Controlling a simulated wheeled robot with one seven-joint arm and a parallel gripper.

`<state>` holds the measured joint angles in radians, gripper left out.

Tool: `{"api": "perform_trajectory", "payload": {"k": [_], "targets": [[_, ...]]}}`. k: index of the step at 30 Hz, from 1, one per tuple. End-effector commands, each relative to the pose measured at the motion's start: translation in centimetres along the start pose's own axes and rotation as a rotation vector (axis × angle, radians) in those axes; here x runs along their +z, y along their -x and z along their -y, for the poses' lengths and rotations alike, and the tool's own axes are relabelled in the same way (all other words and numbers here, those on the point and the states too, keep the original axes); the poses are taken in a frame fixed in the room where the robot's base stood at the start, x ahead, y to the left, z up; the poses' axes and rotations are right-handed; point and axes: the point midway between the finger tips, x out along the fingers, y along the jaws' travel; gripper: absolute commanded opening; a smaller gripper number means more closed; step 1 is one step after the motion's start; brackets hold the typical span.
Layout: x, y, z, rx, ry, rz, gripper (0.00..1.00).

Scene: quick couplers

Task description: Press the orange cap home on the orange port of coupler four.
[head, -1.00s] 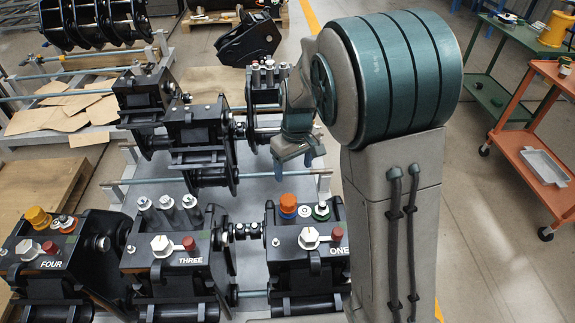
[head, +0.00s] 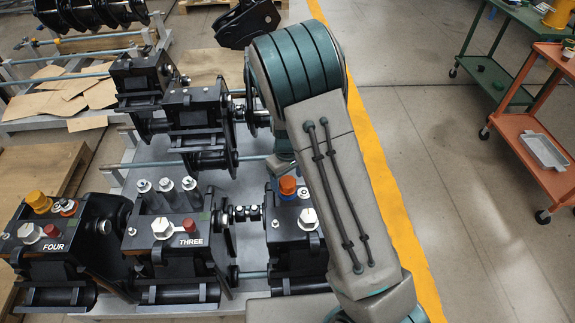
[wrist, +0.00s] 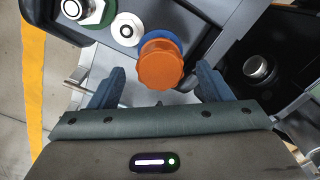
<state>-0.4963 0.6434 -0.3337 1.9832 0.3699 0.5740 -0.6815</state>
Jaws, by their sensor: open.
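Coupler four (head: 52,243) stands at the left in the head view. A yellow-orange knobbed piece (head: 38,199) is at its back left corner; how it is seated there I cannot tell. A deeper orange cap (head: 287,184) sits above a blue ring on the rightmost coupler, partly beside my arm. In the wrist view this ribbed orange cap (wrist: 160,64) lies ahead of my gripper, over a blue ring (wrist: 168,37). My gripper (wrist: 163,82) is open, one finger on each side of the cap, with gaps showing. In the head view my arm hides most of the gripper.
Coupler three (head: 178,235) stands between coupler four and the rightmost coupler, with several upright silver-topped posts. More black couplers (head: 195,125) stand behind. In the wrist view a white ring port (wrist: 127,29) and a green-based silver fitting (wrist: 88,10) are close by.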

Motion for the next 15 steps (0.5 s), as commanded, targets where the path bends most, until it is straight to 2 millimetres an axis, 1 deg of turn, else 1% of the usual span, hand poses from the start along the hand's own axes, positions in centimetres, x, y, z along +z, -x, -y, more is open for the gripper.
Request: {"api": "perform_trajectory", "payload": {"k": [1,3,6,15], "targets": [[0.0,-0.6,0.0,0.0,0.0,0.002,0.72],[0.0,-1.2,0.0,0.0,0.001,0.001,0.72],[0.0,-1.7,0.1,0.0,0.001,0.0,0.72],[0.0,-1.9,0.1,0.0,0.001,-0.001,0.72]]}}
